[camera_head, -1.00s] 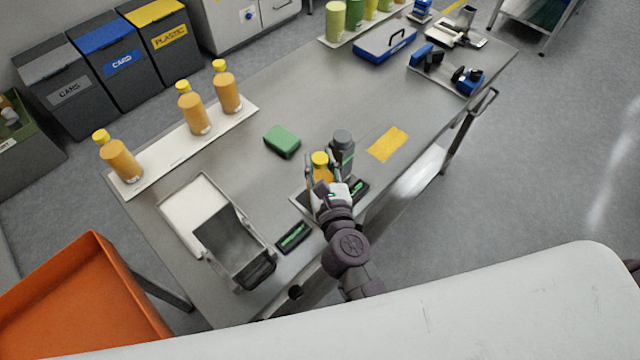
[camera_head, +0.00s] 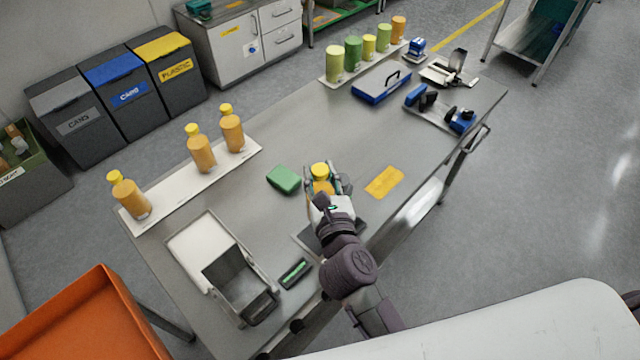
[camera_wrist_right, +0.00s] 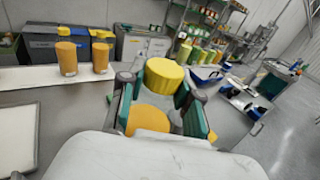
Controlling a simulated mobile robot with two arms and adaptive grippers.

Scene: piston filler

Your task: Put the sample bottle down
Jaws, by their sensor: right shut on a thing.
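The sample bottle (camera_head: 321,187) is orange with a yellow cap. My right gripper (camera_head: 324,180) is shut around it and holds it cap up near the front of the steel table (camera_head: 335,127). The right wrist view shows the yellow cap and the orange body of the bottle (camera_wrist_right: 150,119) between the two green-padded fingers of the gripper (camera_wrist_right: 163,98). The bottle's base is hidden, so I cannot tell whether it touches the table. My left gripper is not in view.
A green block (camera_head: 284,179) lies left of the bottle, a yellow card (camera_head: 384,182) right of it. A white strip (camera_head: 175,184) carries three similar bottles at the left. A steel container (camera_head: 238,278) stands front left. Bare table lies behind the gripper.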

